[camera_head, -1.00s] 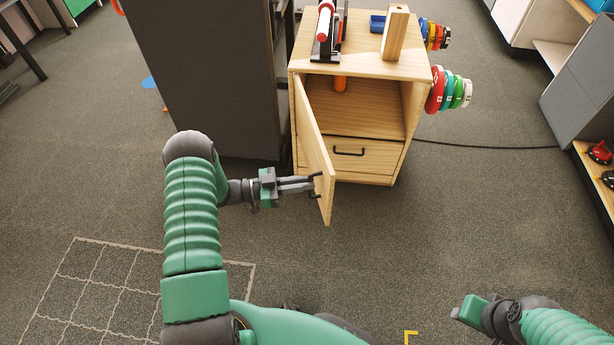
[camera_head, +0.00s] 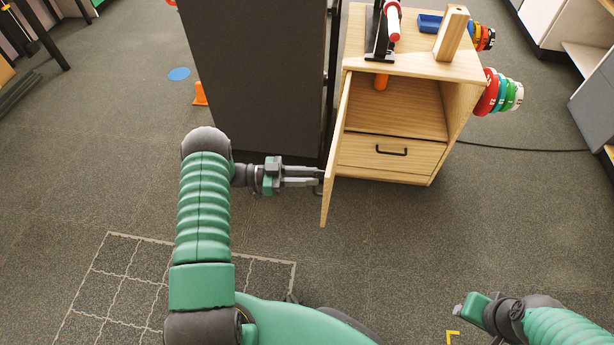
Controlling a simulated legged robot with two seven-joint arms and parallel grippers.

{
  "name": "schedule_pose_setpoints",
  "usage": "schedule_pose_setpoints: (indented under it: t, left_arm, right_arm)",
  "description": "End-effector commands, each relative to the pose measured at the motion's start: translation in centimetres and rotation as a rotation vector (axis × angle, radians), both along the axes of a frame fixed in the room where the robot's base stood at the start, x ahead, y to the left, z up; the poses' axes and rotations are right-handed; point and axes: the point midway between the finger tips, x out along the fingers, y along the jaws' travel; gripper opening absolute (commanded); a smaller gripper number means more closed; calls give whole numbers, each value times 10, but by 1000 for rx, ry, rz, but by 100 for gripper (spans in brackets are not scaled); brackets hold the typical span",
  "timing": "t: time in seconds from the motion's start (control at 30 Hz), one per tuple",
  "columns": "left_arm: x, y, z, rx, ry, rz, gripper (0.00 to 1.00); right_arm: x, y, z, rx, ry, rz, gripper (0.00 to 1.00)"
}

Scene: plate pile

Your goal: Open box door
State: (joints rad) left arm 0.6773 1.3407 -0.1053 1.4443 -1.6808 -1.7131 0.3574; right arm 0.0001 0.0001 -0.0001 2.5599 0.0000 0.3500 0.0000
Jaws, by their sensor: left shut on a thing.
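The wooden box (camera_head: 464,105) stands right of centre in the head view, its upper compartment exposed. Its door (camera_head: 334,160), hinged on the left, stands wide open, swung out towards me and seen nearly edge-on. My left gripper (camera_head: 318,177) comes in from the left at the outer face of the door, near its free edge. It is shut on the dark door handle (camera_head: 318,189), which its fingers partly hide. My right gripper (camera_head: 466,309) is at the lower right, away from the box; its finger opening is not clear.
Coloured discs (camera_head: 492,92) hang on the right side. A tall dark cabinet (camera_head: 260,75) stands left of the door. Floor in front is clear.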

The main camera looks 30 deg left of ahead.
Motion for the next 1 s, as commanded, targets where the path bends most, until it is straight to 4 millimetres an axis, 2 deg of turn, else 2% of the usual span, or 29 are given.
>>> schedule_pose_setpoints:
  t: [0.03,0.2,0.23,0.3,1.0]
  left_arm:
    - [10,6,6,7,-19,27,0]
    - [10,6,5,7,-20,27,0]
    - [10,6,6,7,-20,28,25]
    - [10,6,6,6,-20,26,33]
    - [7,5,2,2,-13,24,33]
  right_arm:
    - [0,0,0,0,0,0,36]
    - [0,0,0,0,0,0,36]
    - [0,0,0,0,0,0,36]
    - [0,0,0,0,0,0,36]
    - [0,0,0,0,0,0,36]
